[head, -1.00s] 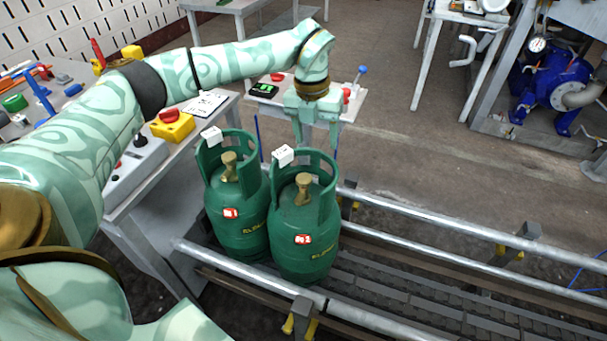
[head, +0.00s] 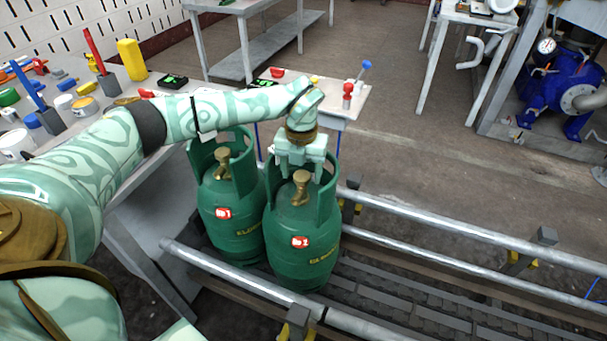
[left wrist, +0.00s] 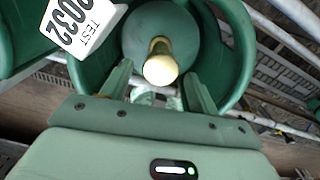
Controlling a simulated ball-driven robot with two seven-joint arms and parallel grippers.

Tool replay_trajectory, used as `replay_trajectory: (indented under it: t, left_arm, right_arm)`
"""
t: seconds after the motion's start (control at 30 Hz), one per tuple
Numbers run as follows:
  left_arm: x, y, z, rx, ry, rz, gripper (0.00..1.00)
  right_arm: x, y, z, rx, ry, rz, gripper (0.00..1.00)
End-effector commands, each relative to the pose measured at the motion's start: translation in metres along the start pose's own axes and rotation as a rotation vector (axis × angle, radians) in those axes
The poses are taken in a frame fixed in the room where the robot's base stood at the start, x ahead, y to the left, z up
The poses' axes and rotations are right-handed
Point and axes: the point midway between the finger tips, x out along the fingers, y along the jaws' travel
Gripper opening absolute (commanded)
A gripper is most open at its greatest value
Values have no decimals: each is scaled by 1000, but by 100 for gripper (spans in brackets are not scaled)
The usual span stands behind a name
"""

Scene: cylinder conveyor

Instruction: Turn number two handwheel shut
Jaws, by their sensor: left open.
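Two green gas cylinders stand side by side on the conveyor; the right one, number two (head: 300,262), has a red "No 2" label. Its brass handwheel (head: 301,180) sits on top inside the green collar. The number one cylinder (head: 228,228) stands left of it with its own brass handwheel (head: 221,158). My left gripper (head: 300,170) is open and points down into the number two collar, just behind the handwheel in the head view. In the left wrist view the handwheel (left wrist: 160,66) lies ahead, between the finger directions; I see no contact. My right gripper is out of view.
A white tag (left wrist: 82,22) hangs by the collar in the left wrist view. A cluttered bench (head: 130,92) lies at the left and a small table (head: 335,108) behind.

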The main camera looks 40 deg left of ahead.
Motion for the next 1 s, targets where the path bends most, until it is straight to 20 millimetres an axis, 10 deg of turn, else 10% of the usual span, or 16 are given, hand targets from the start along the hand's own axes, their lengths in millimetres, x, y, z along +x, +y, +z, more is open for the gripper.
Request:
replay_trajectory:
  t: [0.3, 0.5, 1.0]
  left_arm:
    - [3, 0, 0, 0, 0, -1, 60]
    - [3, 0, 0, 0, 0, -1, 16]
    - [-1, 1, 0, 118, -2, -1, 16]
  right_arm:
    - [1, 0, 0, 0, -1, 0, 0]
    - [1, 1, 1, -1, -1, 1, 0]
    - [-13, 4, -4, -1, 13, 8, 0]
